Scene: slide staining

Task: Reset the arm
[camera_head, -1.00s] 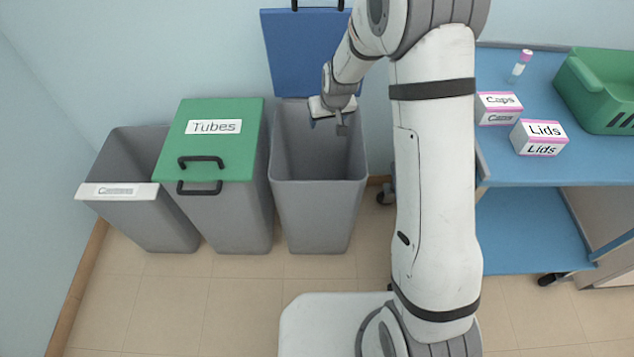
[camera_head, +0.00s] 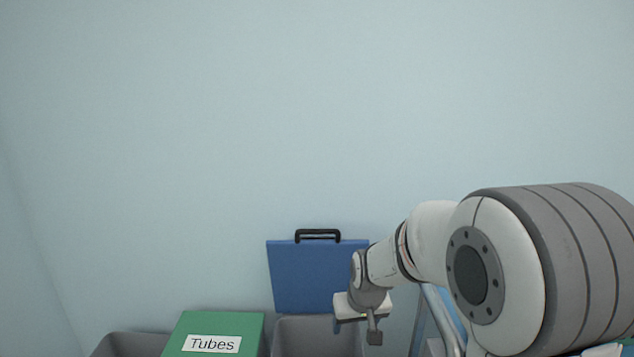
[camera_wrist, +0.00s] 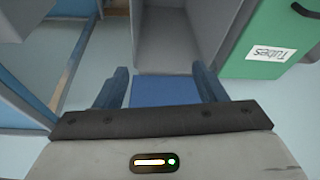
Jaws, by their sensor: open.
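My gripper (camera_head: 357,327) hangs at the end of my arm in the head view, in front of the raised blue lid and over the back of the open grey bin (camera_head: 318,335). In the wrist view my gripper (camera_wrist: 160,85) has its two blue fingers spread apart. Nothing is held between them. The open bin (camera_wrist: 177,40) shows beyond the fingers, and the blue lid (camera_wrist: 165,91) shows between them.
The blue lid (camera_head: 315,276) stands raised against the wall. A closed green lid labelled Tubes (camera_head: 215,333) is left of the open bin. Another grey bin (camera_head: 130,345) is at the far left. The wall above is clear.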

